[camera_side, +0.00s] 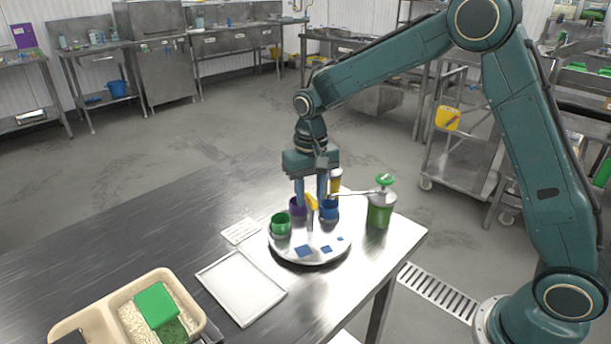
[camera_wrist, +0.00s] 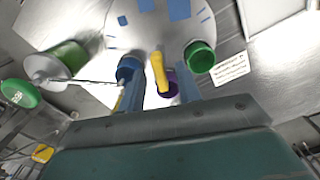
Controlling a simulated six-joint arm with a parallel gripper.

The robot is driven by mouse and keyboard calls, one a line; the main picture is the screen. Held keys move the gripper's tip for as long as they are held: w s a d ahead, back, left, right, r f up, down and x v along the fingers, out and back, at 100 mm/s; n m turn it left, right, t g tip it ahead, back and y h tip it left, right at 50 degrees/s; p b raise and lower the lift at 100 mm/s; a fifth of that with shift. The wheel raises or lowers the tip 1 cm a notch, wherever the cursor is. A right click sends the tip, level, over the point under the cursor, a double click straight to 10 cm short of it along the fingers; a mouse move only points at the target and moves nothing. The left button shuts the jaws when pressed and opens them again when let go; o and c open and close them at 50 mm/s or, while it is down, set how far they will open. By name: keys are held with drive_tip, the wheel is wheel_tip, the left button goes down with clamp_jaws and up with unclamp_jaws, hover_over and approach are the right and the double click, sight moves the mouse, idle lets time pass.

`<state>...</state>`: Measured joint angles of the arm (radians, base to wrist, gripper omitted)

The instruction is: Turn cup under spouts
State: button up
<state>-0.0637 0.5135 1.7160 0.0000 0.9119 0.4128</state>
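A round white turntable (camera_side: 315,258) with blue marks stands on the metal table. It carries a green cup (camera_side: 281,226), a purple cup (camera_side: 296,207) and a blue cup (camera_side: 329,211). A yellow handle (camera_side: 311,202) stands up near its middle; it also shows in the wrist view (camera_wrist: 158,72). My gripper (camera_side: 311,203) points down over the turntable. Its fingers are apart, one on each side of the handle, with gaps visible in the wrist view. A green dispenser (camera_side: 380,213) stands at the right, its thin spout reaching towards the blue cup. My fingers partly hide the purple and blue cups.
A yellow container (camera_side: 335,182) shows partly hidden behind my gripper. A shallow metal tray (camera_side: 212,271) and a printed card (camera_side: 240,231) lie left of the turntable. A beige tray (camera_side: 62,325) with rice and a green block is at front left. The table's far left is clear.

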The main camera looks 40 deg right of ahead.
clamp_jaws()
drive_tip(key=shift+m, duration=7)
unclamp_jaws()
